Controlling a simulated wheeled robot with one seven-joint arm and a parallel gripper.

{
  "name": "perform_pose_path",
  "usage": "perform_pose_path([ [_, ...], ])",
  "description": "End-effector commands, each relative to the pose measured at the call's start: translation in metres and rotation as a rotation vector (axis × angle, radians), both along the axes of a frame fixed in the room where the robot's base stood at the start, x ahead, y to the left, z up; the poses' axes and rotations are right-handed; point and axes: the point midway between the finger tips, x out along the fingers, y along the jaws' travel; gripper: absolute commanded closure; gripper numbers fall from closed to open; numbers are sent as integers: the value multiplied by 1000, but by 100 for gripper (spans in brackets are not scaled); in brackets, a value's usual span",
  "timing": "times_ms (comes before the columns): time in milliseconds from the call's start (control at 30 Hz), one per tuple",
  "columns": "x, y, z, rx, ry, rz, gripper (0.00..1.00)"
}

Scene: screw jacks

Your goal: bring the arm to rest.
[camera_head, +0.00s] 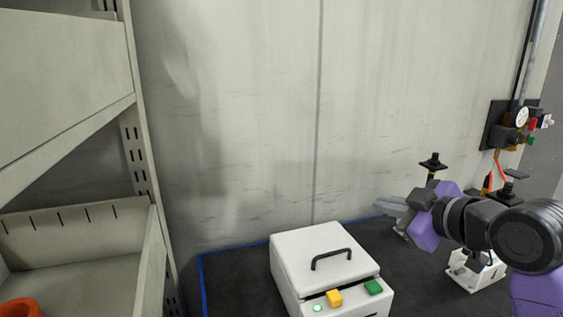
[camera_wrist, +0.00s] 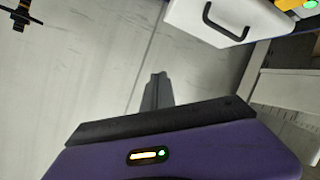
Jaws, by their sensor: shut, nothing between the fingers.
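My gripper (camera_head: 385,205) is at the right in the head view, its grey fingers pointing left above the dark mat. In the wrist view my gripper (camera_wrist: 157,80) shows its fingers together with nothing between them. A screw jack (camera_head: 433,163) with a black top plate stands behind my gripper, mostly hidden by it. A second jack's black top (camera_head: 511,186) shows behind my arm. A white base (camera_head: 473,275) shows below the arm; I cannot tell which jack it belongs to. A black jack part (camera_wrist: 20,14) shows at the wrist view's top left.
A white box (camera_head: 318,252) with a black handle and yellow and green buttons stands on the mat (camera_head: 232,285), left of my gripper. Grey shelving (camera_head: 70,235) with an orange ring (camera_head: 20,308) is at the left. A gauge panel (camera_head: 510,127) hangs at the right.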

Motion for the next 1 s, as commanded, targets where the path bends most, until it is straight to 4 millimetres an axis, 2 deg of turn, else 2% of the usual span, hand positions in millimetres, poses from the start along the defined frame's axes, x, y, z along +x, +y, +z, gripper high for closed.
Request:
perform_pose_path([
  [133, -1, -4, 3, 200, -125, -96, 100],
  [233, -8, -7, -2, 328, -195, -157, 100],
  [467, -44, -18, -37, 586, -318, -294, 100],
  [767, -122, -25, -102, 781, -405, -443, 100],
  [1000, -198, -22, -151, 836, -424, -526, 100],
])
